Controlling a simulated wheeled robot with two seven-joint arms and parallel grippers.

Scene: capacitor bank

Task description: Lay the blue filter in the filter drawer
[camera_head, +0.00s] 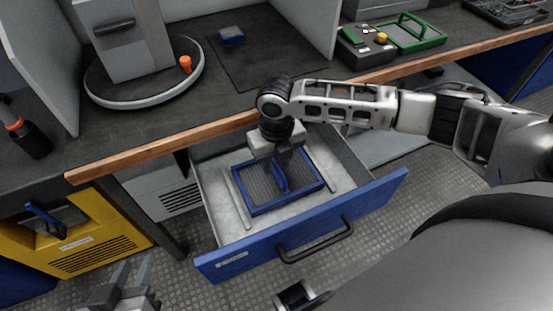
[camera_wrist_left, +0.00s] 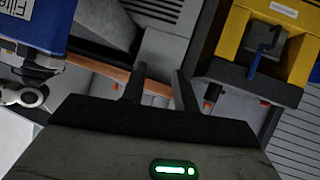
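The blue filter (camera_head: 258,200), a blue frame with a grey mesh and an upright blue grip (camera_head: 279,176), lies in the open filter drawer (camera_head: 300,240) in the head view. It looks flat and near the drawer floor; whether it rests fully on it I cannot tell. My right gripper (camera_head: 285,162) is right above the filter, pointing down at its grip. Its fingertips are largely hidden, so I cannot see whether they hold the grip. My left gripper (camera_head: 128,280) is open and empty at the lower left, apart from the drawer; its parted fingers show in the left wrist view (camera_wrist_left: 158,88).
A wooden-edged workbench (camera_head: 160,154) runs behind the drawer. A yellow unit (camera_head: 90,240) with a blue handle stands at the left. On the bench are a round turntable (camera_head: 140,98), a small blue block (camera_head: 231,36) and a green-framed tray (camera_head: 415,38).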

